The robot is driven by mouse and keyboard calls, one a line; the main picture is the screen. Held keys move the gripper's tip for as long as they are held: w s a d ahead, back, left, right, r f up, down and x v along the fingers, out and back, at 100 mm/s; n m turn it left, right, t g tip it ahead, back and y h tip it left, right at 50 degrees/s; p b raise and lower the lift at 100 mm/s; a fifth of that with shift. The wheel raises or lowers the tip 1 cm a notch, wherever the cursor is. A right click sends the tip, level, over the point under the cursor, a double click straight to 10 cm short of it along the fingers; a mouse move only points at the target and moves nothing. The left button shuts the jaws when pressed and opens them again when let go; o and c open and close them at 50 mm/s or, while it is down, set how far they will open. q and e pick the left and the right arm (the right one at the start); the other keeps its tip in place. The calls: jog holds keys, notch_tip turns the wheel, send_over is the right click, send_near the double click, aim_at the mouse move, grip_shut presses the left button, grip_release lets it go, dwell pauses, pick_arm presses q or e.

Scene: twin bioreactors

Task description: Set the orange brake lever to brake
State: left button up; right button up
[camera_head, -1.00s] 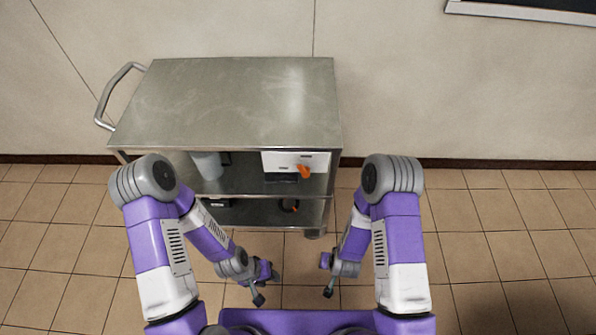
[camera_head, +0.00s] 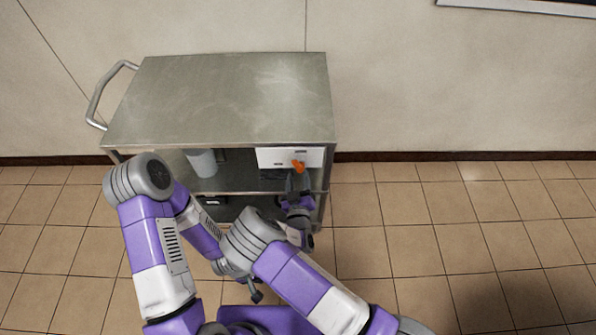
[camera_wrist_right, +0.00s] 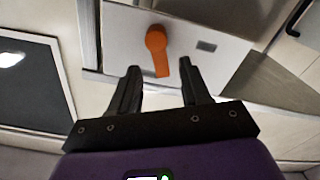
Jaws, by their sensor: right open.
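The orange brake lever (camera_head: 298,164) is on the front of a white panel (camera_head: 272,156) under the cart's top. In the right wrist view the lever (camera_wrist_right: 157,50) has a round hub at the top and an arm toward the fingertips. My right gripper (camera_wrist_right: 160,78) is open, its two fingers apart with the lever's end between and just beyond the tips. In the head view the right gripper (camera_head: 298,182) is just below and in front of the lever. My left gripper (camera_head: 256,294) is low in front of the cart; its jaws are too small to judge.
The metal cart (camera_head: 225,95) has a bare top and a side handle (camera_head: 92,100) at the left. A translucent container (camera_head: 202,162) stands on the shelf left of the panel. The tiled floor (camera_head: 440,235) to the right is clear.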

aim_at(298, 168)
jog(key=shift+w, duration=1.9)
jog(key=shift+b, duration=0.3)
grip_shut()
